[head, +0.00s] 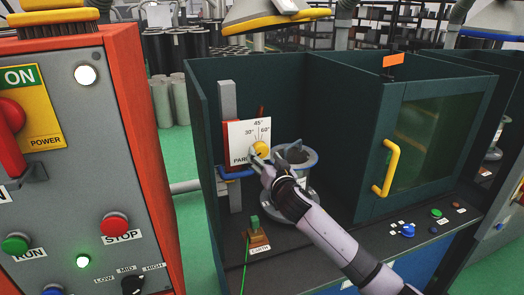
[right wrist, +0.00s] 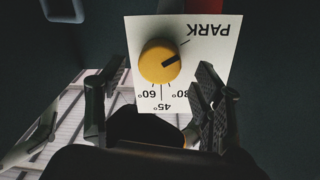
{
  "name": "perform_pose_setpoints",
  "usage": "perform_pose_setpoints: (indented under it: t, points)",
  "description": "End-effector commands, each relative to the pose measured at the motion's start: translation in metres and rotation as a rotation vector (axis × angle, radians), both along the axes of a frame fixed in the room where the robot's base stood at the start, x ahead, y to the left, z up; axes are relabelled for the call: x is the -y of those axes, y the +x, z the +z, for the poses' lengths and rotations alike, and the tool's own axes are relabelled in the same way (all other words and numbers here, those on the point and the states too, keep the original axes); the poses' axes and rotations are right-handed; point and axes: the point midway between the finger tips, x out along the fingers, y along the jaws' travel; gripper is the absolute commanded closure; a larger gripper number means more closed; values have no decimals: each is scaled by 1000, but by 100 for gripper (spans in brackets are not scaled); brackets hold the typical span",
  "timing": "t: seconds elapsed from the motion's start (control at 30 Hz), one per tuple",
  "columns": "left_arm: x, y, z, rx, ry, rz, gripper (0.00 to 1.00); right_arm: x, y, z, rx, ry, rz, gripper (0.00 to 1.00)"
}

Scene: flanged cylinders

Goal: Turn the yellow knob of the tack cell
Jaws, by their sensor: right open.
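The yellow knob (head: 261,148) sits on a white dial plate (head: 238,133) inside the dark green tack cell (head: 342,130). The plate is marked PARK, 30°, 45° and 60°. In the right wrist view the knob (right wrist: 158,62) shows whole, and its dark pointer mark lies toward the PARK tick. My right gripper (head: 262,160) is in front of the knob, partly covering it in the head view. In the right wrist view its gripper fingers (right wrist: 153,100) are open, one on each side below the knob, with nothing between them. My left gripper is not in view.
A grey flanged cylinder (head: 296,160) stands just right of my right gripper. A door panel with a yellow handle (head: 386,168) is farther right. A green-topped earth clamp (head: 256,234) is on the front ledge. An orange control cabinet (head: 138,120) stands at left.

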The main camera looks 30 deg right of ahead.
Motion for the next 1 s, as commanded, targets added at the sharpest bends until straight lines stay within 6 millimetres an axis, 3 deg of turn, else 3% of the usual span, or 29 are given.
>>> perform_pose_setpoints:
  t: [0.3, 0.63, 1.0]
  points:
    - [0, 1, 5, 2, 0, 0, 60, 8, 28, 0, 0, 0, -1, 39]
    - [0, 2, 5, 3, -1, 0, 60, 8, 30, 0, 0, 0, 0, 39]
    - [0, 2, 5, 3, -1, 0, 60, 8, 30, 0, -1, 0, 0, 63]
